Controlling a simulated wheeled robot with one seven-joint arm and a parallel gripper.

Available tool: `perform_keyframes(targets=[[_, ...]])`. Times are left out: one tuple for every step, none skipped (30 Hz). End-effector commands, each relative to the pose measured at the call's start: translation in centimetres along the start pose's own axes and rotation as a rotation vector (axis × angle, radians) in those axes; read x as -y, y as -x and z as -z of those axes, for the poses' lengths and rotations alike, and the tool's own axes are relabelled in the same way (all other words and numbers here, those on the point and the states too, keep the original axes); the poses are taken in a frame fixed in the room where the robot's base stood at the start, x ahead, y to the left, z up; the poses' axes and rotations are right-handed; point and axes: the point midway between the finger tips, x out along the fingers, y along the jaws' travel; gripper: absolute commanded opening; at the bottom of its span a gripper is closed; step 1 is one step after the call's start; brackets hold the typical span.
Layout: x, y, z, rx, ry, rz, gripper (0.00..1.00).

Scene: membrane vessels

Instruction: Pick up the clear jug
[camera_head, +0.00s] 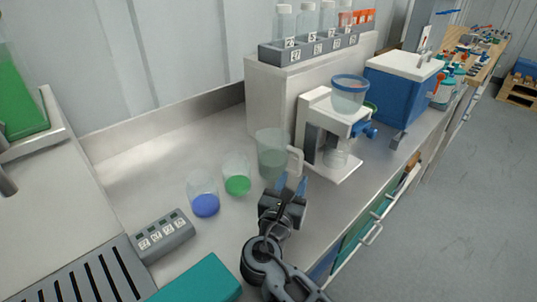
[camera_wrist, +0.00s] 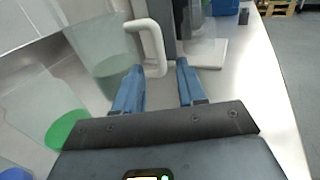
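The clear jug (camera_head: 271,155) stands upright on the metal counter, with its pale handle (camera_head: 295,160) on its right side. In the wrist view the jug (camera_wrist: 92,45) is at upper left, and its white handle (camera_wrist: 153,45) hangs just beyond the gap between my fingers. My gripper (camera_head: 291,184) is in front of the jug on the handle side. In the wrist view my gripper (camera_wrist: 160,80) has its two blue fingers apart with nothing clearly between them; the handle's lower end shows near the left fingertip. Whether they touch cannot be told.
A clear beaker with green contents (camera_head: 237,178) and one with blue contents (camera_head: 203,195) stand left of the jug. A white stand with a blue-rimmed vessel (camera_head: 349,95) is close on the right. A numbered grey block (camera_head: 163,237) and teal box (camera_head: 200,282) lie nearer.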

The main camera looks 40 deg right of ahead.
Motion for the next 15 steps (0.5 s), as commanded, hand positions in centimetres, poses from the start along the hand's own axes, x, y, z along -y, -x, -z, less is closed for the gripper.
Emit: perform_keyframes(targets=[[0.0,-0.5,-0.1,0.000,0.000,0.003,0.40],[0.0,-0.9,-0.1,0.001,-0.001,0.003,0.40],[0.0,-1.3,-0.2,0.001,-0.002,0.002,0.40],[0.0,-1.6,-0.2,0.001,-0.002,0.003,0.40],[0.1,-1.9,-0.2,0.000,-0.002,0.003,0.40],[0.1,-2.3,-0.1,0.000,-0.001,0.003,0.40],[0.0,-2.6,-0.1,0.000,-0.001,0.002,0.40],[0.0,-2.8,-0.2,0.000,-0.001,0.001,0.40],[0.0,-3.3,-0.3,0.000,-0.001,0.002,0.40],[0.0,-3.8,-0.3,0.000,-0.002,0.003,0.40],[0.0,-4.2,-0.4,0.000,-0.001,0.004,0.40],[0.0,-4.8,-0.4,0.000,0.000,0.003,0.40],[0.0,-5.3,-0.4,0.000,0.000,0.003,0.40],[0.0,-5.7,-0.4,0.000,0.000,0.004,0.40],[0.0,-6.3,-0.3,0.001,-0.001,0.003,0.40]])
